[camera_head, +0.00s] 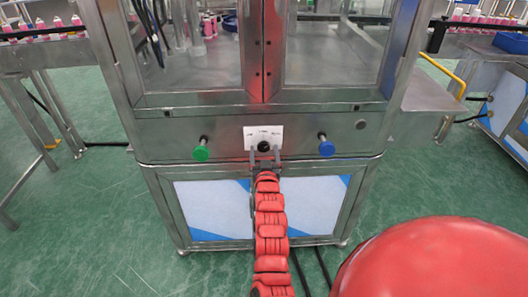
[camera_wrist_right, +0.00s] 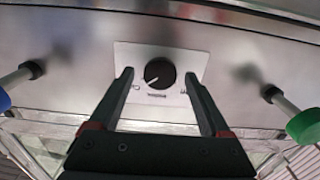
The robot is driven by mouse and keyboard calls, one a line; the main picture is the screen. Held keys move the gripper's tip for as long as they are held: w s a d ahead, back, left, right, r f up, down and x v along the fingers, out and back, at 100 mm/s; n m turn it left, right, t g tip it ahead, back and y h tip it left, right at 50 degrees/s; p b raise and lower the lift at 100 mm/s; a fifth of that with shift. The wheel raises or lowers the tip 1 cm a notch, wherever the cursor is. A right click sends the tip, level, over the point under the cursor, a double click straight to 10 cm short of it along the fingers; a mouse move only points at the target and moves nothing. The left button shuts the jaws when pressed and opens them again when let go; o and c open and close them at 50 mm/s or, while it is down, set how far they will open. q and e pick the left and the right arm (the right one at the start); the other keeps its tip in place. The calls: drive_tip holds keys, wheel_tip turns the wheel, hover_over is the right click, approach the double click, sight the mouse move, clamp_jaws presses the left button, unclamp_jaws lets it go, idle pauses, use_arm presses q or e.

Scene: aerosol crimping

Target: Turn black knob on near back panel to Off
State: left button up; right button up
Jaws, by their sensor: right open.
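The black knob (camera_head: 264,146) sits on a white label plate (camera_head: 252,133) in the middle of the machine's steel front panel. In the right wrist view the round knob (camera_wrist_right: 160,73) has a white pointer line aimed to the lower left. My right gripper (camera_head: 264,157) is just in front of the panel. In the wrist view its two fingers (camera_wrist_right: 158,76) are open, one on each side of the knob, with gaps between them and it. I cannot tell how far the tips are from the plate. My left gripper is out of view.
Glass doors are above the panel. Conveyors with pink-and-white cans (camera_head: 72,28) stand at the sides. The green floor in front is mostly clear.

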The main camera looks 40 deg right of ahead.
drive_tip(key=shift+w+d, duration=0.1)
drive_tip(key=shift+w, duration=0.05)
clamp_jaws()
idle(0.4)
